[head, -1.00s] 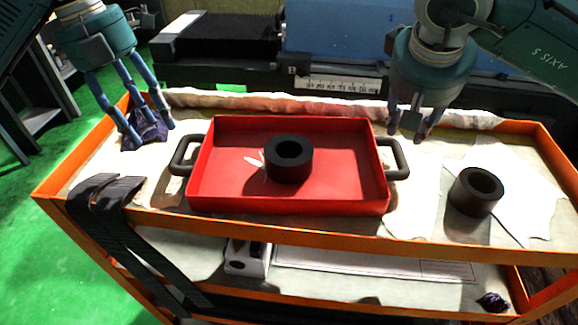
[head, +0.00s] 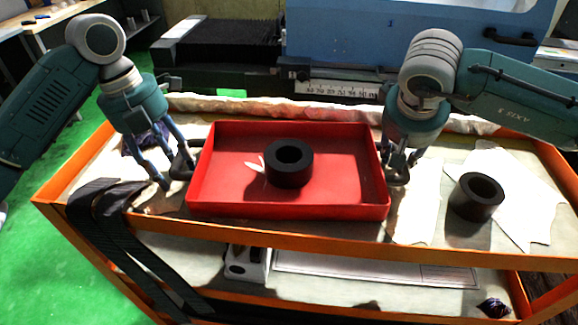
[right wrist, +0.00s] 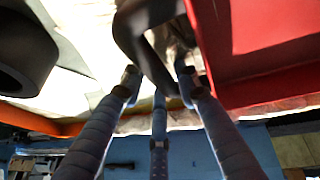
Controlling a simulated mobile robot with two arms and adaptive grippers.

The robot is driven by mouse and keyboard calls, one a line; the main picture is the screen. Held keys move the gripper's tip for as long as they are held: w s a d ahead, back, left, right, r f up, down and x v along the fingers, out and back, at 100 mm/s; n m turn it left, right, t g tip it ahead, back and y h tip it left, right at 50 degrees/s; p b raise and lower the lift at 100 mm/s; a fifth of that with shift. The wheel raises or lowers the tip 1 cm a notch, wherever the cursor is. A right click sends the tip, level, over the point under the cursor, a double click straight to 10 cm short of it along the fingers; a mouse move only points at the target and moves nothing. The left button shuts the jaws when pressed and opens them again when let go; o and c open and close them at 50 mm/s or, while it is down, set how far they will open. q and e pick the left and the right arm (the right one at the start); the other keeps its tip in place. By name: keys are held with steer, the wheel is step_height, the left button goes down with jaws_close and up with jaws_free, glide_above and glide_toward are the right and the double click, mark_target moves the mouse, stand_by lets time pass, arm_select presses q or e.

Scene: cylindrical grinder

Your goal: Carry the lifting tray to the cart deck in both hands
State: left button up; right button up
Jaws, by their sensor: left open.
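The red lifting tray (head: 230,209) rests level on the orange cart's upper deck (head: 414,224) in the head view. A thick black ring (head: 289,172) stands inside it. My left gripper (head: 177,172) is open at the tray's left handle, with its fingers spread around the bar. My right gripper (head: 401,168) is at the right handle, largely hiding it in the head view. In the right wrist view the dark right handle (right wrist: 157,66) lies between the spread fingers of my right gripper (right wrist: 159,79), which looks open.
A second black ring (head: 476,197) stands on the deck to the right. A purple cloth lies behind my left gripper. Black straps (head: 105,207) hang over the left front edge. The lower shelf holds a white box (head: 246,263). Machinery stands behind the cart.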

arm_select(q)
steer(key=c, duration=0.7)
arm_select(e)
steer(key=c, duration=0.7)
arm_select(q)
jaws_close()
arm_select(e)
jaws_close()
